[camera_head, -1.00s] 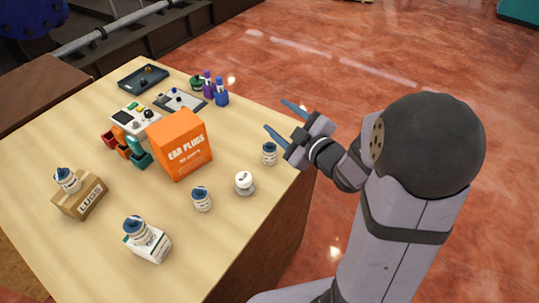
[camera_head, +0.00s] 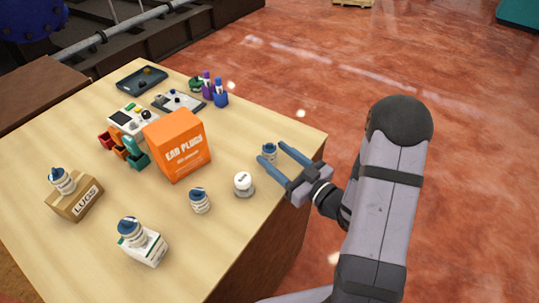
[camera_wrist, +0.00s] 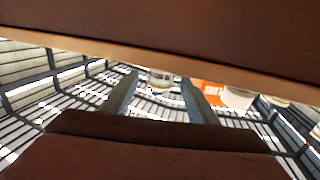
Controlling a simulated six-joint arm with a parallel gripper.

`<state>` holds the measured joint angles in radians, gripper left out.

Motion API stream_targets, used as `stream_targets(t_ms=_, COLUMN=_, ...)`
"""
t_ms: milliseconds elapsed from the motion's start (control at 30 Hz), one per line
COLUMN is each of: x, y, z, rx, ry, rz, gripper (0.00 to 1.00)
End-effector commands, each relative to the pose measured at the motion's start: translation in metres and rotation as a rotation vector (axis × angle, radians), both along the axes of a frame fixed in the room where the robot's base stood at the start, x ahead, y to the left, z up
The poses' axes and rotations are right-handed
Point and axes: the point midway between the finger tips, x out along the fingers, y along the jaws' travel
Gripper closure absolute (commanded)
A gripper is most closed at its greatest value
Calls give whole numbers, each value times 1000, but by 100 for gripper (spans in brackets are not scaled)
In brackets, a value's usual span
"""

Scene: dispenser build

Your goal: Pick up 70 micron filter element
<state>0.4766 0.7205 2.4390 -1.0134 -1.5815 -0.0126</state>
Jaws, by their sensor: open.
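No readable label marks the 70 micron filter element, so I cannot tell which item it is. A small white container with a blue top (camera_head: 269,149) stands near the table's right corner. It appears between my fingers in the wrist view (camera_wrist: 160,80). My gripper (camera_head: 275,154) is open and empty, its two blue-grey fingers pointing at this container from the table's right edge. I cannot tell whether they touch it. A round white-topped container (camera_head: 244,184) stands left of my gripper. A similar blue-topped container (camera_head: 200,201) stands further left.
An orange ear plugs box (camera_head: 178,146) stands behind the containers. Blue-topped containers sit on a LUGS carton (camera_head: 76,201) and a white box (camera_head: 148,251). Small bins, dark trays (camera_head: 142,79) and purple and blue bottles (camera_head: 221,97) are further back.

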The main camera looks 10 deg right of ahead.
Motion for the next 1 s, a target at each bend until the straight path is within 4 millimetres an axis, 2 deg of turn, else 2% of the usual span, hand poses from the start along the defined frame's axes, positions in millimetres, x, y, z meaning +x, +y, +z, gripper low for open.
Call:
stream_targets(t_ms=133, x=10, y=8, z=2, rx=-1, ry=-1, rz=4, gripper=46)
stream_targets(t_ms=433, x=20, y=13, z=3, rx=-2, ry=0, rz=4, gripper=46)
stream_targets(t_ms=800, x=55, y=34, z=3, rx=-4, ry=0, rz=2, gripper=46)
stream_targets(t_ms=1000, x=58, y=36, z=2, rx=-2, ry=0, rz=1, gripper=46)
